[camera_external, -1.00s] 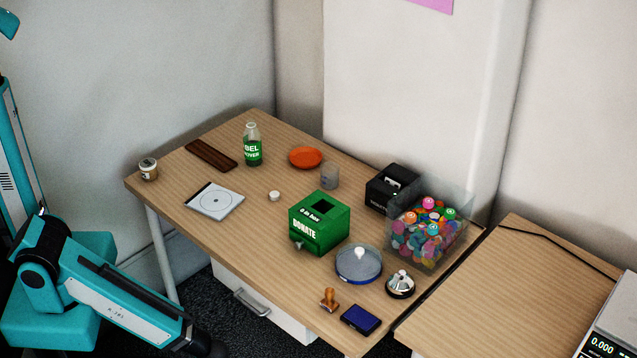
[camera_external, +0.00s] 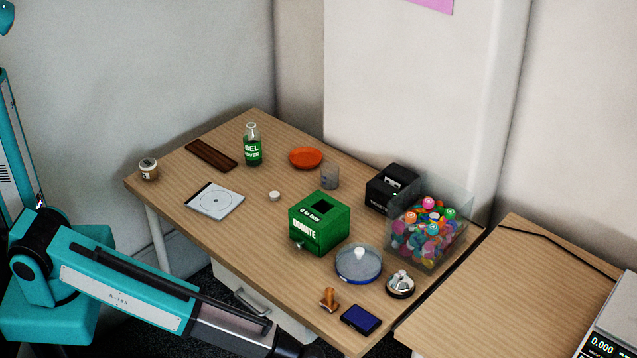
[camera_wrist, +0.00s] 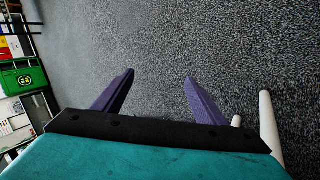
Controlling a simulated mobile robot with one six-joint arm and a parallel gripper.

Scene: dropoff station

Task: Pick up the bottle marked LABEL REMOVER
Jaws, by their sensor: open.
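The bottle (camera_external: 253,146) has a green label with partly visible white lettering, "BEL" above "OVER", and a pale cap. It stands upright on the wooden table (camera_external: 230,225), towards the back left. In the wrist view my gripper (camera_wrist: 158,75) shows two purple fingers spread apart, with nothing between them and grey carpet beyond. In the external view my arm reaches right, low in front of the table; the fingers themselves are not visible there. The bottle does not show in the wrist view.
Near the bottle are a dark brown strip (camera_external: 211,155), an orange dish (camera_external: 306,157), a grey cup (camera_external: 330,177), a small white cap (camera_external: 274,196) and a disc case (camera_external: 215,200). A green donation box (camera_external: 335,235) stands mid-table. A jar (camera_external: 148,169) sits at the left corner.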

